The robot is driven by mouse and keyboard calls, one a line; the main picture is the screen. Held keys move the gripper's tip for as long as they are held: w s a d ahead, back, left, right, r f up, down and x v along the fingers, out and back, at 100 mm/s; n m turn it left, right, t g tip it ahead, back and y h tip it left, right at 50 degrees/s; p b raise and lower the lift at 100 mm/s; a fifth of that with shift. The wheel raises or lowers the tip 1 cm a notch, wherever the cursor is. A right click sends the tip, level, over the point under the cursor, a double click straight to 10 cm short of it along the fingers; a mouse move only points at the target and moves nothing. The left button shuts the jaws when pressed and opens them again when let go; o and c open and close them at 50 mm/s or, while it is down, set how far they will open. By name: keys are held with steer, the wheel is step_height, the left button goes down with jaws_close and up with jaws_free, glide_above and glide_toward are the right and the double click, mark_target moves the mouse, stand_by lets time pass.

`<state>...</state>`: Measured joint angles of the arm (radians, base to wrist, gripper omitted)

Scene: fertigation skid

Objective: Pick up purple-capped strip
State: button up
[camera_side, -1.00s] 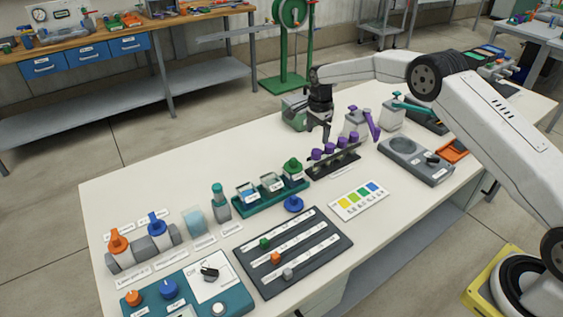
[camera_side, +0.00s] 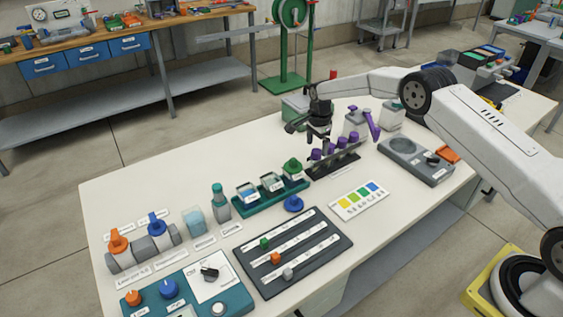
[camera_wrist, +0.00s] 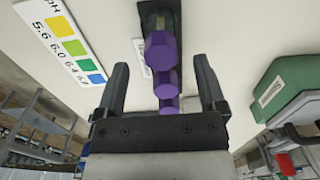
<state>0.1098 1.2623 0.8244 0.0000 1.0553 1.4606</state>
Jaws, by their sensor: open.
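The purple-capped strip (camera_side: 335,164) is a dark holder with a row of several purple caps, lying near the middle of the table in the side view. In the wrist view a row of purple caps (camera_wrist: 162,52) runs between my two fingers, with the nearest ones partly hidden by the gripper body. My gripper (camera_side: 318,140) is over the strip in the side view, pointing down and overlapping its left caps. In the wrist view my gripper (camera_wrist: 161,65) is open, one finger on each side of the row. I cannot tell whether the fingers touch it.
A teal rack (camera_side: 262,201) with small containers stands close to the left. A colour chart (camera_side: 358,200) lies in front; a grey bottle with a purple handle (camera_side: 356,122) stands behind right. A grey device (camera_side: 413,158) sits at right.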

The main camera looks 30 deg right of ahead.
mark_target(317, 151)
steer(key=shift+d+f, duration=0.1)
steer(key=shift+f, duration=1.4)
jaws_close()
steer(key=shift+r, duration=5)
steer(key=shift+r, duration=0.1)
